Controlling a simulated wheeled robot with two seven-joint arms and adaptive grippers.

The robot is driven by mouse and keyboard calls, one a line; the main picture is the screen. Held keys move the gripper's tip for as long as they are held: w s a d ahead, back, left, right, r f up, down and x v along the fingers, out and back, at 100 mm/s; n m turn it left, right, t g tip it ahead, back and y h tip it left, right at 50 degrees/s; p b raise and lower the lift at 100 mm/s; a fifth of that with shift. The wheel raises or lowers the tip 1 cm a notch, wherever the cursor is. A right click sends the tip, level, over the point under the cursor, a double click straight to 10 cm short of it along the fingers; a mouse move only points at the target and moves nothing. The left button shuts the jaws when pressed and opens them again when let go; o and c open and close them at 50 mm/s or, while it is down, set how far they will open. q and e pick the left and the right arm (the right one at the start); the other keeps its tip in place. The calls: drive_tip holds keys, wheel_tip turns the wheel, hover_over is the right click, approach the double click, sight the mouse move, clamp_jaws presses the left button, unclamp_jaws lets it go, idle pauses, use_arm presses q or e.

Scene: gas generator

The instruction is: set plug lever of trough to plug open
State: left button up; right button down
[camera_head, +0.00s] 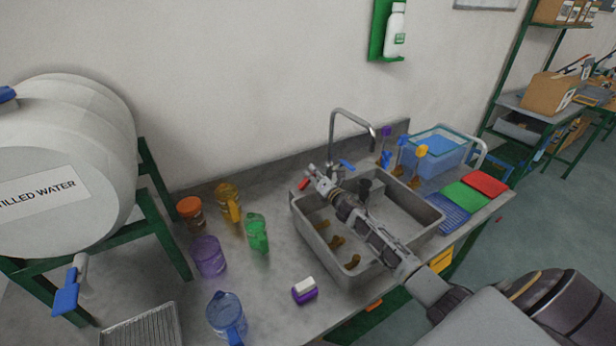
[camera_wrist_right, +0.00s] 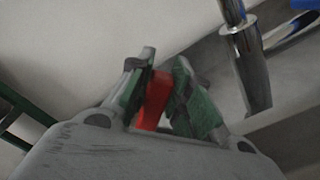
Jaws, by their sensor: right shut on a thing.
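The trough (camera_head: 425,222) is a grey metal basin set in the bench. A tap (camera_head: 334,140) with a curved spout stands behind it, with a blue handle (camera_head: 347,163) on its right. A small red lever (camera_head: 303,184) shows at the tap's left; I cannot tell for sure that it is the plug lever. My right gripper (camera_head: 312,172) reaches across the trough to it. In the right wrist view the red lever (camera_wrist_right: 154,98) sits between the fingers of my right gripper (camera_wrist_right: 160,90), which are shut on it. My left gripper is not in view.
A clear blue tub (camera_head: 436,152) and coloured mats (camera_head: 466,195) lie right. A distilled water barrel (camera_head: 65,150) fills the far left.

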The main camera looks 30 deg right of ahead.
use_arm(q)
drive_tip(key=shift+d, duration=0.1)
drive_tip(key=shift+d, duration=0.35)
use_arm(e)
drive_tip(key=shift+f, duration=0.1)
drive_tip(key=c, duration=1.3)
unclamp_jaws()
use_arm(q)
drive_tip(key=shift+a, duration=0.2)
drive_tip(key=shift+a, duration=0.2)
use_arm(e)
drive_tip(key=shift+s, duration=0.15)
drive_tip(key=shift+s, duration=0.1)
